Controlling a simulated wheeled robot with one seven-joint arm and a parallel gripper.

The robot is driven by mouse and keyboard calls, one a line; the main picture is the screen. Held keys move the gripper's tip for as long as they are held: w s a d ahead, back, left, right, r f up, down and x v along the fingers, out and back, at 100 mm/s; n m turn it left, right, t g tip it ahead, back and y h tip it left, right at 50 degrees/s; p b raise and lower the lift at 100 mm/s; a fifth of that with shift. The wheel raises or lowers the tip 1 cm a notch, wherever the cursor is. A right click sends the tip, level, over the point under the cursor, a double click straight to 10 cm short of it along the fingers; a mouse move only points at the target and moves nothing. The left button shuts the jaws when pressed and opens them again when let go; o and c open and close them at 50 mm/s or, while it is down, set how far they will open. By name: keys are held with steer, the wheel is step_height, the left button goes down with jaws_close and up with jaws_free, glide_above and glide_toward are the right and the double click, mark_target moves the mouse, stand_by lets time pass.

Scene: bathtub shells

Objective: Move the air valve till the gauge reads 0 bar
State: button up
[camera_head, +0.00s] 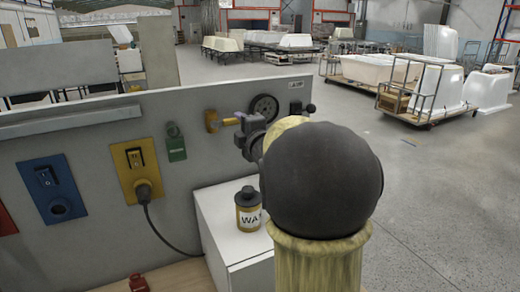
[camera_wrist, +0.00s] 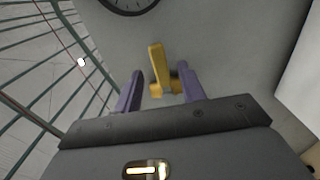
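The air valve's yellow lever (camera_wrist: 158,66) stands between my gripper's two purple fingers (camera_wrist: 160,76) in the wrist view, with gaps seen on both sides. In the head view the yellow valve (camera_head: 212,121) sticks out from the grey panel, just left of my gripper (camera_head: 239,118). My gripper is open. The round dark gauge (camera_head: 264,107) is on the panel right of the valve. Its rim also shows at the top edge of the wrist view (camera_wrist: 130,5), mostly cut off. The reading is too small to tell. My own arm hides part of the area below the gauge.
A yellow-black canister (camera_head: 248,209) stands on a white box (camera_head: 222,225) below.

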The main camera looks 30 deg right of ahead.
steer(key=s+a+b, duration=0.1)
steer(key=s+b, duration=0.2)
steer(key=s, duration=0.9)
steer(key=shift+s, duration=0.15)
